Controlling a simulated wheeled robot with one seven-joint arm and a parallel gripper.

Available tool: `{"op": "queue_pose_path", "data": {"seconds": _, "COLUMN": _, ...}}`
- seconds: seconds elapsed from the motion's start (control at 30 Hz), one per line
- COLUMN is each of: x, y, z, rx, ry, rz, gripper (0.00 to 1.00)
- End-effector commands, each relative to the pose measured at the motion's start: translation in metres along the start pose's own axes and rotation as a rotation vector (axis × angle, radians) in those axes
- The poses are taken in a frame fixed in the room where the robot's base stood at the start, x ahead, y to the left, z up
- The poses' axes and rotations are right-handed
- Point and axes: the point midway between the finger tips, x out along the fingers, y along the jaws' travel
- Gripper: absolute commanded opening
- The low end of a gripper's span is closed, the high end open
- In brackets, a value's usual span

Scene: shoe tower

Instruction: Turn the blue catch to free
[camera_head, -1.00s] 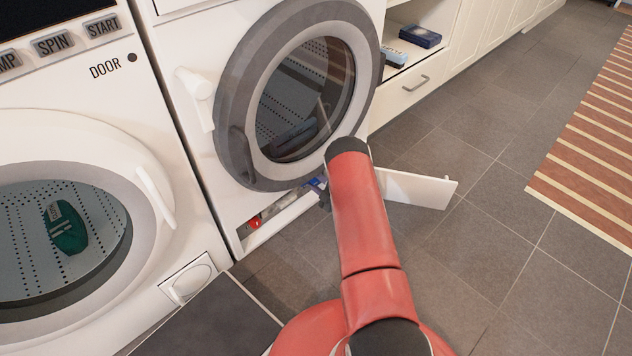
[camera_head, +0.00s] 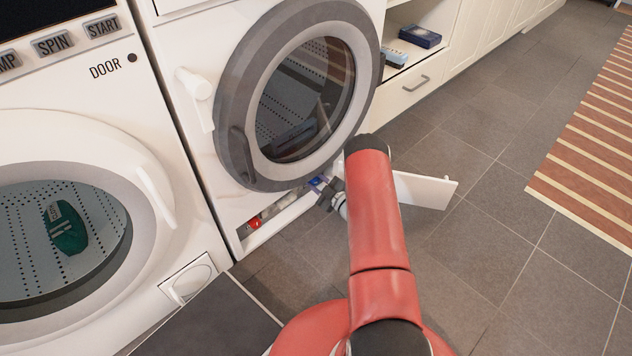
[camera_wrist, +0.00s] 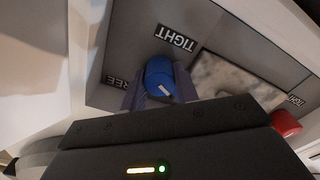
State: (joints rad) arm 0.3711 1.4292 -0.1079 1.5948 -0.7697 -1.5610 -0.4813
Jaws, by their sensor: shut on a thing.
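The blue catch (camera_wrist: 160,80) sits in an open recess low on the front of the right-hand machine (camera_head: 222,130). In the wrist view a label reading TIGHT is beside it, and a second label, partly hidden by a finger, shows "REE". My gripper (camera_wrist: 160,95) is shut on the catch, one finger on each side. In the head view the gripper (camera_head: 326,192) is at the recess under the round door, with the blue catch (camera_head: 315,183) just showing. The exact angle of the catch is hard to tell.
A red knob (camera_wrist: 286,123) is in the same recess; it also shows in the head view (camera_head: 254,222). An open white flap (camera_head: 425,190) sticks out right of my arm. A second machine with a green item (camera_head: 66,230) stands left.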

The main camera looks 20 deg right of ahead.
Motion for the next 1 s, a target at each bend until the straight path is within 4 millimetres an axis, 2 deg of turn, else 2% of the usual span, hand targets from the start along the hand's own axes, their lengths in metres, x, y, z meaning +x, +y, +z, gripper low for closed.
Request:
{"op": "queue_pose_path", "data": {"seconds": 0.7, "x": -0.0007, "y": 0.0014, "z": 0.0010, "rx": 0.680, "ry": -0.001, "rz": 0.001, "gripper": 0.07}}
{"op": "queue_pose_path", "data": {"seconds": 1.0, "x": -0.0007, "y": 0.0016, "z": 0.0016, "rx": 0.920, "ry": -0.001, "rz": 0.001, "gripper": 0.07}}
